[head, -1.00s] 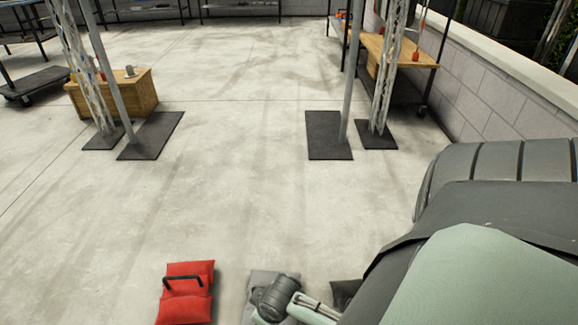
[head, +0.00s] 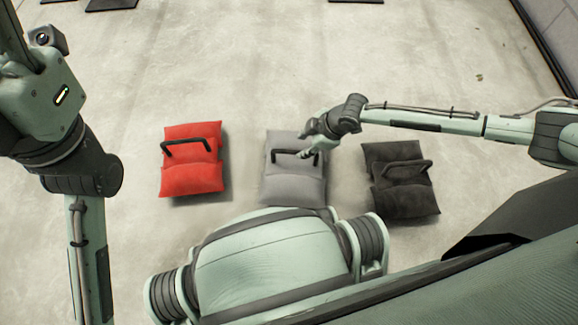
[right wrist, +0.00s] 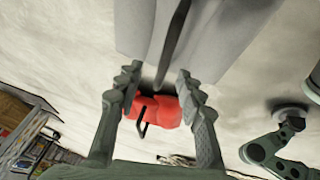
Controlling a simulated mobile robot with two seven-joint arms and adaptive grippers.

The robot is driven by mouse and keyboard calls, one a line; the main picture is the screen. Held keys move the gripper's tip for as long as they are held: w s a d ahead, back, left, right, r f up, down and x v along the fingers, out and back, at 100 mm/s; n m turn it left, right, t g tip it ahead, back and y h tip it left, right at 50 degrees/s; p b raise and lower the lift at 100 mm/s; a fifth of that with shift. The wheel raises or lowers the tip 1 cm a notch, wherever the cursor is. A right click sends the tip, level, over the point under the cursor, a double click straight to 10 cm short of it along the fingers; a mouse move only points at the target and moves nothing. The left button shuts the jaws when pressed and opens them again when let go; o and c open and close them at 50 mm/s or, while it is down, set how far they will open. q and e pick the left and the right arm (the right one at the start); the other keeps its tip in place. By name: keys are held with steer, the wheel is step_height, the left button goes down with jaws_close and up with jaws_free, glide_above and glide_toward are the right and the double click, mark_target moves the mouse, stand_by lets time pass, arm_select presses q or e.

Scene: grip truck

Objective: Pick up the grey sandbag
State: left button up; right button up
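The grey sandbag (head: 290,185) lies on the floor in the middle of the head view, with a dark handle (head: 283,153) across its top. My right gripper (head: 308,148) is over its upper right part, close to the handle. In the right wrist view the fingers of the right gripper (right wrist: 157,73) stand apart. The grey sandbag (right wrist: 220,35) fills the top there, and its handle (right wrist: 176,35) reaches down toward the gap between the fingertips. I cannot tell whether they touch it. My left arm shows at the left of the head view; its gripper is out of sight.
A red sandbag (head: 190,178) lies left of the grey one and a black sandbag (head: 402,195) lies right of it, both with handles. Gaps of bare floor separate them. Dark base plates (head: 110,4) are at the top left.

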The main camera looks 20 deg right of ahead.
mark_target(294, 151)
steer(key=b+x, duration=0.1)
steer(key=x, duration=0.1)
steer(key=b+x, duration=0.1)
steer(key=x, duration=0.1)
steer(key=b+x, duration=0.1)
steer(key=x, duration=0.1)
steer(key=shift+s+a+f, duration=0.1)
steer(key=shift+s+f, duration=0.05)
steer(key=shift+s, duration=0.2)
steer(key=shift+w+a+f, duration=0.15)
steer(key=shift+w+f, duration=0.05)
steer(key=shift+f, duration=0.05)
steer(key=shift+f, duration=0.25)
steer(key=shift+c, duration=0.5)
jaws_close()
steer(key=shift+s, duration=0.1)
steer(key=shift+w+a+r, duration=0.2)
steer(key=shift+w+r, duration=0.05)
